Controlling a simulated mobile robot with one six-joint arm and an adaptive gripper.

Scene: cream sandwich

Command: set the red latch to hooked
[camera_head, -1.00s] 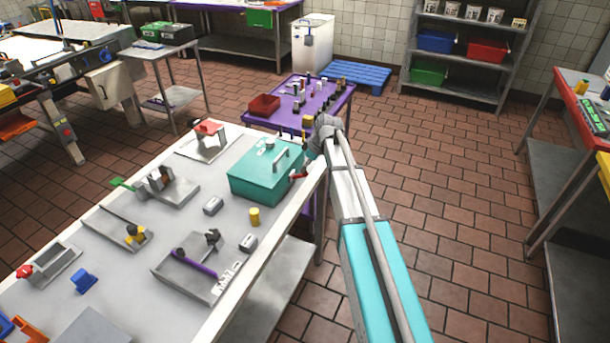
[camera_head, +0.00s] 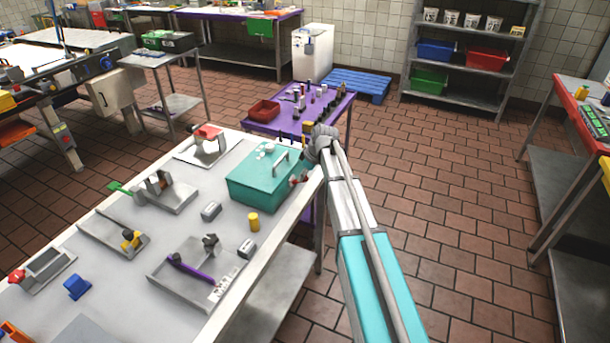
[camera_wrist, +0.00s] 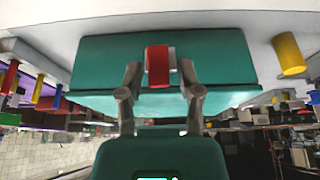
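The red latch (camera_wrist: 158,66) is on the front face of the teal box (camera_wrist: 215,62), near the line between lid and body, in the wrist view. My gripper (camera_wrist: 158,78) is open, with one grey finger on each side of the latch. Gaps show between the fingers and the latch, and nothing is held. In the head view the teal box (camera_head: 262,185) stands at the table's right edge, its grey handle on the lid. My gripper (camera_head: 303,176) is at the box's right side there, and the latch is mostly hidden.
A yellow cylinder (camera_head: 253,222) and small grey blocks stand near the box on the pale table (camera_head: 150,270). A tray with a purple-handled clamp (camera_head: 195,270) lies at the front. A purple table (camera_head: 340,108) with several small items is behind. Open floor lies right.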

